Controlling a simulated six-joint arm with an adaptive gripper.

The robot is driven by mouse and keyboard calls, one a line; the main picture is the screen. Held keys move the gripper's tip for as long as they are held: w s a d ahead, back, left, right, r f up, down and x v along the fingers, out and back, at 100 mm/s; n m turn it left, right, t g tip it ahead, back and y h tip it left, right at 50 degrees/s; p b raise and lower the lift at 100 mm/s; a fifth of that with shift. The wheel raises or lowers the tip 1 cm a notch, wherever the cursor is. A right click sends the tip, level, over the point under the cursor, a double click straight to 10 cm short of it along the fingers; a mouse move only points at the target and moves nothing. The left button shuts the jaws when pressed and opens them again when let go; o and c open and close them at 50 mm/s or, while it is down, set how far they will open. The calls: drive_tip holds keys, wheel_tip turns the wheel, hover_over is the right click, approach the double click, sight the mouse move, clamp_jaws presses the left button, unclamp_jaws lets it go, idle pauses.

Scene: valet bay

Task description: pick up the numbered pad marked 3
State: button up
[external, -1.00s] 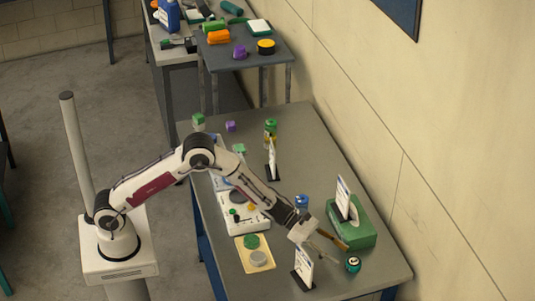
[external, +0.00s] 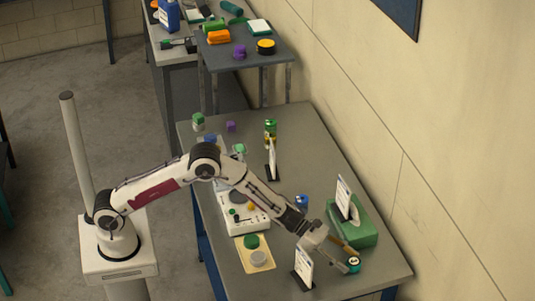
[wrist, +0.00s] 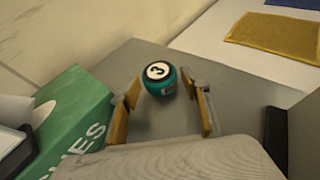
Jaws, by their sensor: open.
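The pad marked 3 (external: 354,264) is a small round teal piece with a black 3 on a white disc on top. It stands on the grey table near its right front end. In the wrist view the pad (wrist: 160,77) sits between and slightly beyond the fingertips. My gripper (external: 343,256) is open, with tan finger pads on either side of the pad's near edge. In the wrist view my gripper (wrist: 166,92) shows a gap on both sides of the pad, and nothing is held.
A green box (external: 362,233) stands close beside the left finger in the wrist view. A white sign (external: 304,266) stands near my wrist. A tan tray (external: 244,262) with round pieces, a white device (external: 252,223) and a blue-topped item (external: 302,201) are farther off.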

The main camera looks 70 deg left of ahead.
drive_tip(key=shift+w+d+f, duration=0.25)
drive_tip(key=shift+w+d, duration=0.1)
drive_tip(key=shift+d, duration=0.05)
drive_tip(key=shift+c, duration=0.5)
drive_tip(key=c, duration=0.6)
